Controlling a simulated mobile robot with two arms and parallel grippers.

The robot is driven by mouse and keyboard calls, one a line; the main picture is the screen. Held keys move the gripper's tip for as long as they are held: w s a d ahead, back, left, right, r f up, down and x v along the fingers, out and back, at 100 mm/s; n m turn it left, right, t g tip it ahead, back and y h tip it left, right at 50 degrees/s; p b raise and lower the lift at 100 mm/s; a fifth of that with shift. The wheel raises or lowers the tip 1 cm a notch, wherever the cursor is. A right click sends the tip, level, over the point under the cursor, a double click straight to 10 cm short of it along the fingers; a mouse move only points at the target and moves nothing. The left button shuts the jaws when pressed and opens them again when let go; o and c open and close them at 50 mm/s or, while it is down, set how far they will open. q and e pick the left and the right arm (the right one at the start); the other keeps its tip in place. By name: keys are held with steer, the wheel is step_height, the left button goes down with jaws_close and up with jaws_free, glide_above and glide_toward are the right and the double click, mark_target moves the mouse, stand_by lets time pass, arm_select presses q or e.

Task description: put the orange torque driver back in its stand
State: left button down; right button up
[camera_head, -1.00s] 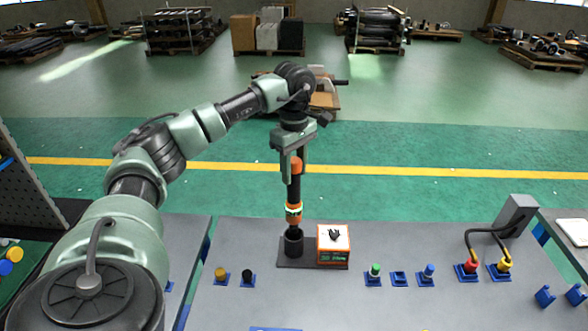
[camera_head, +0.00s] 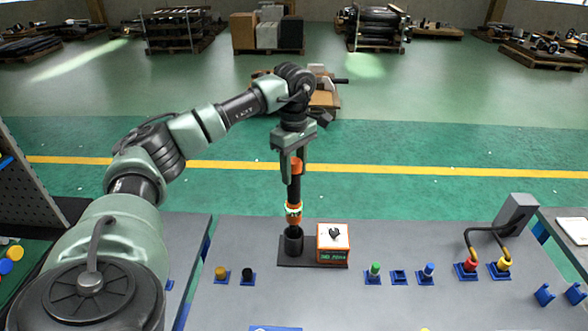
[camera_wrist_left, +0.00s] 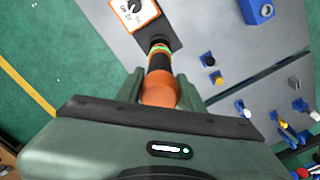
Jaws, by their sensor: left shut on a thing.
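The torque driver (camera_head: 294,190) is black with orange at its top and an orange band near its lower end. It is upright, directly over the black cup of the stand (camera_head: 293,243), its lower end at or just inside the rim; I cannot tell how deep. My left gripper (camera_head: 292,163) is shut on the driver's orange top end. In the left wrist view the driver (camera_wrist_left: 160,85) points away from the palm between the fingers. The stand's black base carries an orange box with a dial (camera_head: 333,238) right of the cup. My right gripper is not in view.
On the grey table (camera_head: 330,300), yellow and black knobs in blue holders (camera_head: 222,273) stand left of the stand. Green and blue ones (camera_head: 374,271) stand to its right, then red and yellow plugs with cables (camera_head: 467,266). The table in front of the stand is mostly clear.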

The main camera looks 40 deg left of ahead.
mark_target(294, 181)
arm_select(q)
steer(key=shift+f+b, duration=2.5)
steer(key=shift+f, duration=1.9)
steer(key=c, duration=0.9)
jaws_free()
steer(key=shift+r, duration=0.1)
steer(key=shift+c, duration=0.2)
steer(key=shift+o, duration=0.6)
steer(key=shift+s, duration=0.1)
steer(key=shift+r+p, duration=2)
steer(key=shift+r, duration=0.5)
